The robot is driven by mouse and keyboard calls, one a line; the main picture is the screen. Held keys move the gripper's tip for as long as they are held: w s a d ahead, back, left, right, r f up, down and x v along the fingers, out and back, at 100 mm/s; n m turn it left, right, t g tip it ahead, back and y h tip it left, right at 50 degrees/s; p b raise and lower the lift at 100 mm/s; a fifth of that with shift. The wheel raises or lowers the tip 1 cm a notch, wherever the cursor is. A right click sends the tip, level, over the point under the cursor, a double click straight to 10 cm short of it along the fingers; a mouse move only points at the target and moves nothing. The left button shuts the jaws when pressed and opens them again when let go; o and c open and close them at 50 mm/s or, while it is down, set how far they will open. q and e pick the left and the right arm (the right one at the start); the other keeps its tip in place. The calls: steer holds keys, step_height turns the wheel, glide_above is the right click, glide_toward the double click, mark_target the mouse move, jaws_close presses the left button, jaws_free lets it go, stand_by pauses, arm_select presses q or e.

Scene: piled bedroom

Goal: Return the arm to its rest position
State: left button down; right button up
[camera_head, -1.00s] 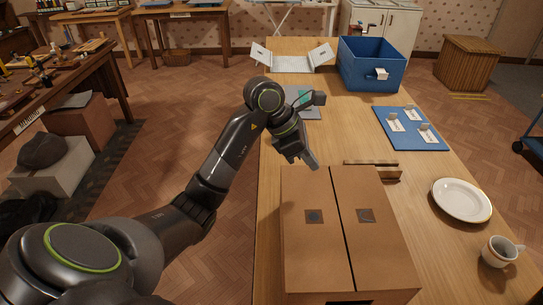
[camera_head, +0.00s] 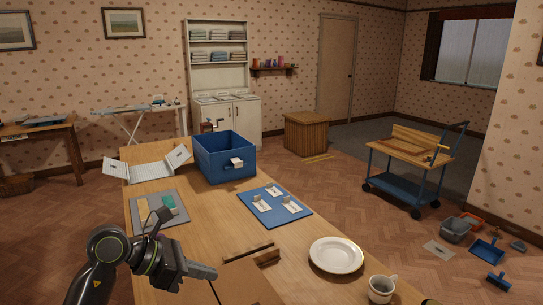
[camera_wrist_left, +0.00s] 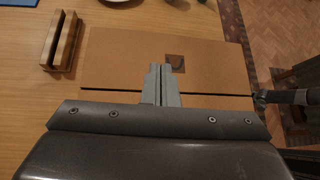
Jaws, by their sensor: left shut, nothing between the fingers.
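My left arm comes in at the lower left of the head view. Its gripper (camera_head: 203,271) is shut and empty, above the table (camera_head: 180,203) near the cardboard box (camera_head: 243,287). The left wrist view shows the shut fingers (camera_wrist_left: 161,84) over the top of the same box (camera_wrist_left: 120,62), close to the seam between its flaps. I cannot tell the height of the fingertips above the flaps.
A trolley (camera_head: 405,149) stands at the right.

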arm_select(q)
steer(key=s+d+r+n+t+h, duration=0.35)
steer(key=r+h, duration=0.25)
steer(key=h, duration=0.2)
steer(key=s+a+r+n+t+y, duration=0.15)
steer(key=a+r+n+t, duration=0.25)
steer(key=a+n+t, duration=0.55)
steer(key=s+a+f+n+y, duration=0.2)
steer(key=a+f+n+y, duration=0.55)
steer(key=n+y, duration=0.55)
steer(key=s+a+f+n+y, duration=0.3)
steer(key=a+f+n+y, duration=0.45)
steer(key=n, duration=0.95)
steer(key=s+d+f+n+g+h, duration=0.1)
steer(key=s+d+f+n+g, duration=0.2)
steer(key=s+f+g, duration=0.55)
steer(key=s+d+f+n+g+h, duration=0.25)
steer(key=s+f+g, duration=0.35)
steer(key=s+f, duration=0.55)
step_height(320, 180, down, 24)
steer(key=s+a, duration=0.1)
steer(key=s+d+f+g, duration=0.1)
steer(key=s+f, duration=1.3)
steer(key=f, duration=0.1)
steer(key=shift+s+g, duration=0.35)
steer(key=shift+s, duration=0.05)
